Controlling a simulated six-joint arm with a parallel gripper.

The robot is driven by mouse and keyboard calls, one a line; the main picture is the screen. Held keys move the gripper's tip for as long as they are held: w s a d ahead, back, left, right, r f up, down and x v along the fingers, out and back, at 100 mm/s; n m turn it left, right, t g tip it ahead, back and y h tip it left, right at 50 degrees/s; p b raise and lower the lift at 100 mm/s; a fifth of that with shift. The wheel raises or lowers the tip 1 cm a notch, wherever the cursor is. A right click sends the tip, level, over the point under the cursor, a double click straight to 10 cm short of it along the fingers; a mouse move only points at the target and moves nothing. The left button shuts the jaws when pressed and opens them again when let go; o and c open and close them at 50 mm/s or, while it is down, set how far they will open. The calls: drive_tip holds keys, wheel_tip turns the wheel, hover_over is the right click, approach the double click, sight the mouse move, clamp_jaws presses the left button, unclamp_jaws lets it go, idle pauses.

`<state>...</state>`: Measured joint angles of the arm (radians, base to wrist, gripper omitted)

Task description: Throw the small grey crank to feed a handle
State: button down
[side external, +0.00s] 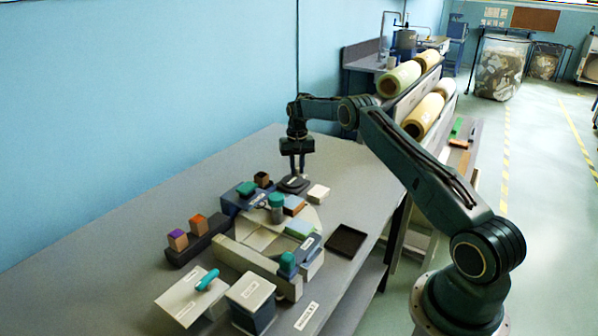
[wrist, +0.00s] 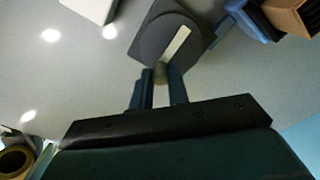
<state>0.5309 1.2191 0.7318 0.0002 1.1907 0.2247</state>
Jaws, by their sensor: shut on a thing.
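The small grey crank shows in the wrist view as a pale arm (wrist: 178,42) on a dark grey base, with a greyish knob at its near end. In the side view its dark base (side external: 291,185) sits on the table at the far end of the group of fixtures. My gripper (side external: 297,173) points down over it. In the wrist view the two fingers of my gripper (wrist: 160,76) are shut on the crank's knob. The fingers partly hide the knob. I cannot make out which object is the handle.
A white block (side external: 318,193) stands to the right of the crank. A round pale plate (side external: 258,238) and a black tray (side external: 346,241) lie nearer. The table's left far part is clear.

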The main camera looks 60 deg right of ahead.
sight(297, 168)
idle(0.3)
drive_tip(key=c, duration=1.4)
unclamp_jaws()
drive_tip(key=shift+o, duration=0.2)
drive_tip(key=shift+r, duration=0.15)
wheel_tip(297, 168, up, 14)
drive_tip(key=shift+f, duration=0.2)
